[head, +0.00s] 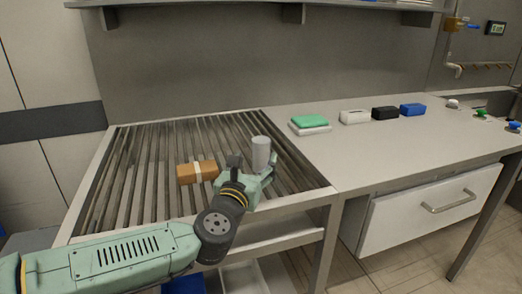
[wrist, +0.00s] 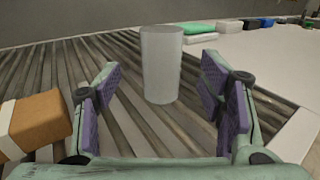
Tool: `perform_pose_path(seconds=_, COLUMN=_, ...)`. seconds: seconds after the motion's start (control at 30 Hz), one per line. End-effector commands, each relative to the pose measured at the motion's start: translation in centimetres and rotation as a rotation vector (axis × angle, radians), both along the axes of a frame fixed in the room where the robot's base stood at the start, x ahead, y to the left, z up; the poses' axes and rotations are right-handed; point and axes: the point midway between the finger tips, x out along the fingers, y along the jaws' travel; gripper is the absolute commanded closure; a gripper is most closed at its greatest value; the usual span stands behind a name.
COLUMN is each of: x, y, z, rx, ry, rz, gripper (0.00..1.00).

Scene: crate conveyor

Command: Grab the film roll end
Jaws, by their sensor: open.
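The film roll (head: 261,153) is a pale grey, translucent-looking cylinder standing upright on the roller conveyor (head: 125,195). In the wrist view the film roll (wrist: 162,65) stands just beyond and between my fingertips. My gripper (head: 254,170) is low over the conveyor, close to the roll. In the wrist view my gripper (wrist: 160,95) has its purple-padded fingers spread wide, with clear space on both sides of the roll. No loose film end can be made out on the roll.
A brown box with a pale band (head: 197,172) lies left of my gripper on the rollers. The counter (head: 400,150) at right holds a green-and-white stack (head: 310,124), a white block (head: 354,117), a black block (head: 385,113) and a blue block (head: 413,110). The conveyor's far left is clear.

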Motion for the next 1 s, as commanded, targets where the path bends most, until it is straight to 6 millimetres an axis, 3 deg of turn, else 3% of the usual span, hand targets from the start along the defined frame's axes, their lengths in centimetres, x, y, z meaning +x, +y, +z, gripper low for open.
perform_pose_path(seconds=0.17, x=1.2, y=-0.4, z=0.1, rx=-0.001, ry=0.0, rz=-0.002, gripper=0.37)
perform_pose_path(seconds=0.5, x=5.5, y=-1.7, z=0.2, rx=-0.003, ry=0.0, rz=-0.003, gripper=0.37)
perform_pose_path(seconds=0.77, x=5.7, y=-1.7, z=0.1, rx=-0.002, ry=0.0, rz=-0.002, gripper=0.37)
perform_pose_path(seconds=1.0, x=5.7, y=-1.7, z=0.1, rx=-0.002, ry=0.0, rz=-0.002, gripper=0.52)
